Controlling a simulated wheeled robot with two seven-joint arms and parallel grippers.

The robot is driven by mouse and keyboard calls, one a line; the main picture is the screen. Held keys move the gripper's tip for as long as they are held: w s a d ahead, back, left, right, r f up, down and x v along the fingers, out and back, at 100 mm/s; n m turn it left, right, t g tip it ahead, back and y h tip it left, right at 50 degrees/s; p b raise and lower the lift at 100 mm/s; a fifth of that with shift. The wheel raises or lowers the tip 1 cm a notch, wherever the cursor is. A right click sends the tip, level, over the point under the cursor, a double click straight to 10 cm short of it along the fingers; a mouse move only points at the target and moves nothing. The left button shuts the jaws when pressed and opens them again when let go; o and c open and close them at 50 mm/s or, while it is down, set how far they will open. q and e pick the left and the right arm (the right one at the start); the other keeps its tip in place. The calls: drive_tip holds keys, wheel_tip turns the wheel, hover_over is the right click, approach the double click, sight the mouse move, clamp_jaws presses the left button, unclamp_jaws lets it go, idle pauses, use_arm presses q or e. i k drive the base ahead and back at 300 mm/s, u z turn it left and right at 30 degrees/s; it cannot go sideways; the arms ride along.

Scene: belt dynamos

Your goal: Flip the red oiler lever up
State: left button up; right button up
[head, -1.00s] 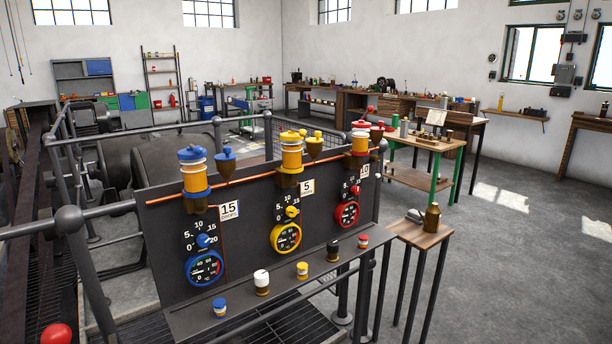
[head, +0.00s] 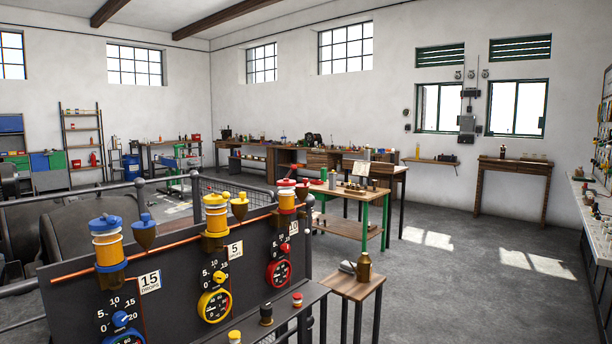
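The red oiler (head: 287,199) stands at the right end of a dark panel (head: 185,262), its cap red over a yellowish body. A small red cup (head: 302,189) sits just right of it. Below are a red knob (head: 284,249) and a red-rimmed gauge (head: 279,273). Neither of my grippers shows in the head view.
A small wooden stool (head: 352,286) with a brown bottle (head: 364,268) stands right of the panel. A shelf along the panel's front holds small jars, including a red-lidded one (head: 297,300). A green-legged workbench (head: 345,218) stands behind. The floor at right is clear.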

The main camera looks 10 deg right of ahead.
sight(293, 167)
drive_tip(key=z, duration=1.85)
drive_tip(key=i, duration=2.3)
drive_tip(key=u, duration=3.6)
